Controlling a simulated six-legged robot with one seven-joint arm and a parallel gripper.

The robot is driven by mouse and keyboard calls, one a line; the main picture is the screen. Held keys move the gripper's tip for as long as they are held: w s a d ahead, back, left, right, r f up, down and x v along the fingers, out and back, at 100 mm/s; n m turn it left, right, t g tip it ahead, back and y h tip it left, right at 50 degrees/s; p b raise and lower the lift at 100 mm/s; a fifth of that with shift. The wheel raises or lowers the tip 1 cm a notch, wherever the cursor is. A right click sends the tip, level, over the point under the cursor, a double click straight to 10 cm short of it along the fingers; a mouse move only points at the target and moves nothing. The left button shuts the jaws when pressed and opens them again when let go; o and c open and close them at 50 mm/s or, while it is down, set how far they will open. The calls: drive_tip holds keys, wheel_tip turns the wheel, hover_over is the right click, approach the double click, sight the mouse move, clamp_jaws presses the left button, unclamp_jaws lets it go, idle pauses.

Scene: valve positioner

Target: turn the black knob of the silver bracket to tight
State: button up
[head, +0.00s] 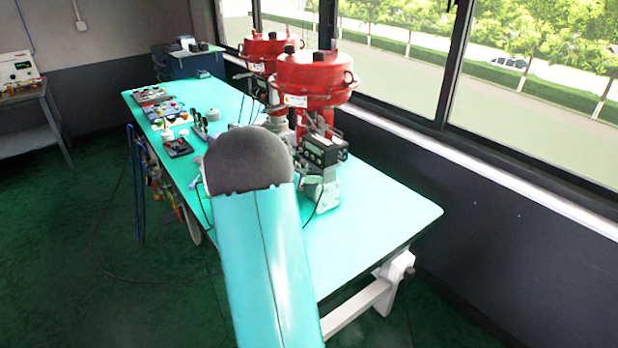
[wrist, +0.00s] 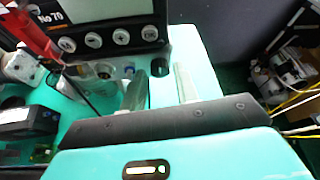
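A small dark cylinder (wrist: 159,71), which looks like the black knob, shows in the wrist view at the teal table's edge. My gripper (wrist: 169,72) is open, with one finger on each side of the picture around this knob. The knob looks nearer the left finger; I cannot tell whether they touch. In the head view, a silver-grey bracket (head: 321,192) stands on the table below a black box (head: 322,150). My arm covers part of that area, and my gripper and the knob cannot be made out there.
Red valve actuators (head: 312,80) stand behind the box by the windows. The teal table's right end (head: 385,212) is clear.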

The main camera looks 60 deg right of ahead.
clamp_jaws()
drive_tip(key=shift+m, duration=0.3)
drive_tip(key=m+t+h, duration=0.2)
drive_tip(key=m, duration=0.2)
drive_tip(key=m+t+h, duration=0.2)
drive_tip(key=m, duration=0.3)
drive_tip(key=s+f+m+t+h, duration=0.1)
drive_tip(key=m+h, duration=0.1)
drive_tip(key=m, duration=0.3)
drive_tip(key=shift+a+f+t+h, duration=0.1)
drive_tip(key=shift+a+t+h, duration=0.2)
drive_tip(key=shift+t, duration=0.1)
idle(0.4)
drive_tip(key=shift+s+m, duration=0.1)
drive_tip(key=shift+m, duration=0.3)
